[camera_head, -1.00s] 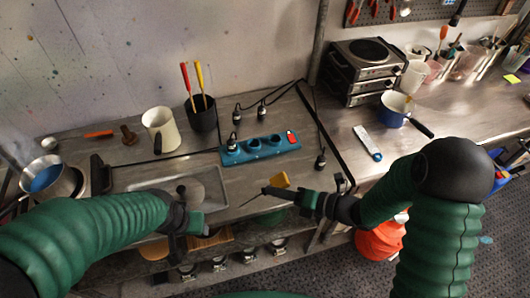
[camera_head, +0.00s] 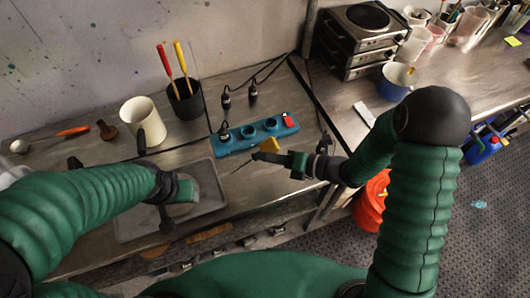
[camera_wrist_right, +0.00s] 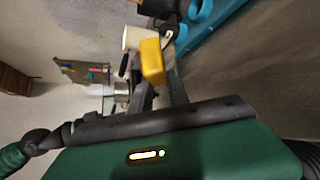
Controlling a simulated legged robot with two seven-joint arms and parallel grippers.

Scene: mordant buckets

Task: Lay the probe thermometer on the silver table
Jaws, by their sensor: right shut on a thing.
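The probe thermometer has a yellow body (camera_head: 270,145) and a thin dark probe pointing to the lower left. My right gripper (camera_head: 279,158) is shut on it and holds it over the front part of the silver table (camera_head: 228,194), in front of the blue socket strip. The right wrist view shows the yellow body (camera_wrist_right: 152,62) at the fingers, with the probe hidden. A gap to the tabletop is hard to judge. My left gripper (camera_head: 178,190) is over the sink; its jaws are unclear.
The blue socket strip (camera_head: 235,139) with plugs and cables lies behind the thermometer. A sink (camera_head: 128,228) is at the left. A cream jug (camera_head: 134,116) and a black pot (camera_head: 185,104) with handled tools stand farther back. A red bucket (camera_head: 371,203) is below right.

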